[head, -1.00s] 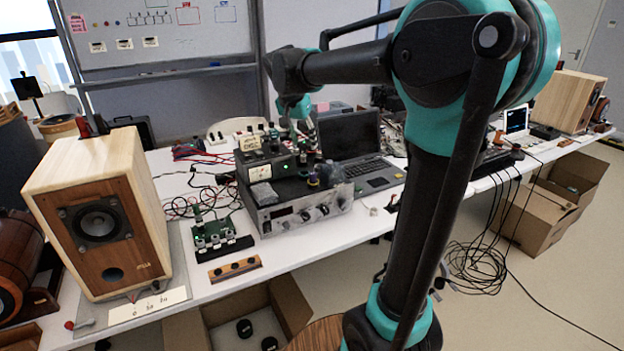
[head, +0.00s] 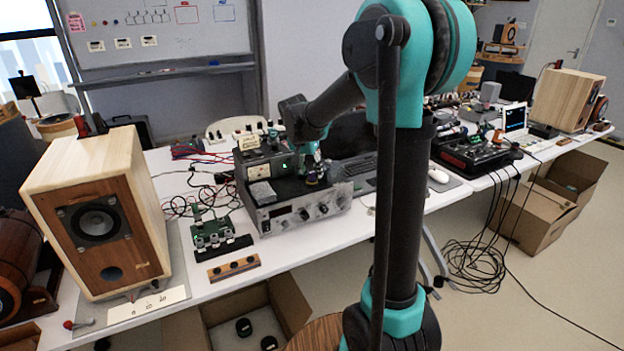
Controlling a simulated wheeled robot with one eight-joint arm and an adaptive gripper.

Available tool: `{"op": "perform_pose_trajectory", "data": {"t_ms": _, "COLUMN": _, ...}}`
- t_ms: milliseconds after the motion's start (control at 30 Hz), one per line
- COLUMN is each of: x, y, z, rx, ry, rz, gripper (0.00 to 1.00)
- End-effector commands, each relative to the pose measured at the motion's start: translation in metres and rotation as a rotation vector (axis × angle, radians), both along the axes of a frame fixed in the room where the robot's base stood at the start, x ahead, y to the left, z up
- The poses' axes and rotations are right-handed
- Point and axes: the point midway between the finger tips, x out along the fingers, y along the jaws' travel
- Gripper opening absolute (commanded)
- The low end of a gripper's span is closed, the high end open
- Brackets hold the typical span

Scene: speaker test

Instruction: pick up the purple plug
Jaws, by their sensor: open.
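A small dark purple thing, which looks like the purple plug (head: 312,179), stands on top of the grey amplifier unit (head: 300,212) near its right end. It is small and partly covered by my gripper. My gripper (head: 309,167) reaches down from my arm to just above and around the top of the plug. Its jaws are open, but the fingers are tiny and dark here. I cannot tell whether they touch the plug.
A wooden speaker (head: 98,215) stands at the left of the white table (head: 215,290). A green circuit board (head: 210,232) with cables lies left of the amplifier. A laptop (head: 352,165) is behind my arm. An open cardboard box (head: 290,305) is below.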

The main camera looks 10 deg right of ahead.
Motion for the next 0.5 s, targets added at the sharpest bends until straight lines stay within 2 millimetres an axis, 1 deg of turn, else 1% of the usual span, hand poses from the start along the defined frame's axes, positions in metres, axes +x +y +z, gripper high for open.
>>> {"op": "perform_pose_trajectory", "data": {"t_ms": 100, "x": 0.0025, "y": -0.0022, "z": -0.0074, "rx": 0.0, "ry": 0.0, "rz": -0.001, "gripper": 0.46}}
{"op": "perform_pose_trajectory", "data": {"t_ms": 333, "x": 0.0026, "y": -0.0022, "z": -0.0082, "rx": 0.0, "ry": 0.0, "rz": -0.001, "gripper": 0.46}}
{"op": "perform_pose_trajectory", "data": {"t_ms": 500, "x": 0.0026, "y": -0.0021, "z": -0.0081, "rx": 0.0, "ry": 0.0, "rz": 0.0, "gripper": 0.25}}
